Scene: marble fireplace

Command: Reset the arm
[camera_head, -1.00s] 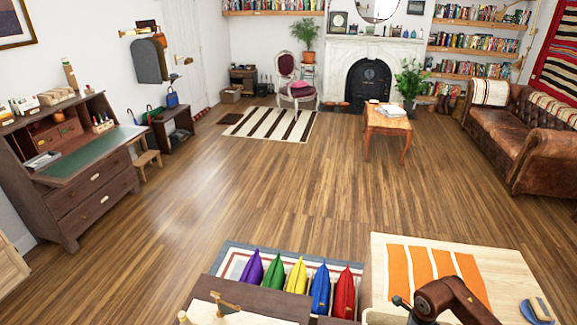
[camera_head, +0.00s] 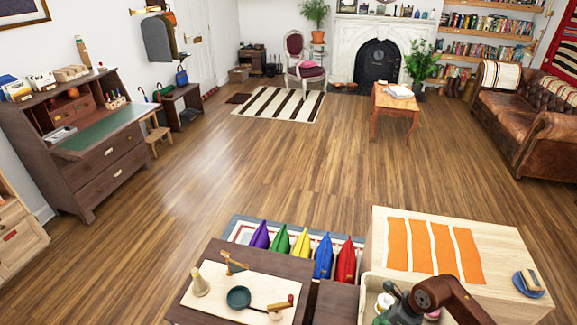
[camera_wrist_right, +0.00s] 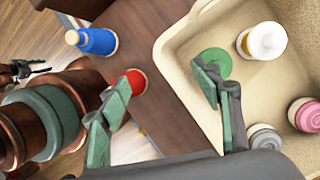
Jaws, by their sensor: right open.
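My right gripper (camera_wrist_right: 165,100) is open in the right wrist view, with its two green-padded fingers spread wide and nothing between them touching both. One finger is above the edge of a cream tub (camera_wrist_right: 180,75), and the other is near a red round-topped piece (camera_wrist_right: 136,82). In the head view the right gripper (camera_head: 398,302) is over the tub (camera_head: 368,282) at the bottom right, partly hidden by its own arm. My left gripper is in neither view.
The tub holds a white bottle (camera_wrist_right: 264,42), a green disc (camera_wrist_right: 214,64) and a pink jar (camera_wrist_right: 305,114). A blue bottle-like piece (camera_wrist_right: 95,41) is outside it. A cream mat (camera_head: 210,301) bears a teal pan (camera_head: 238,298). Open floor (camera_head: 290,170) lies beyond.

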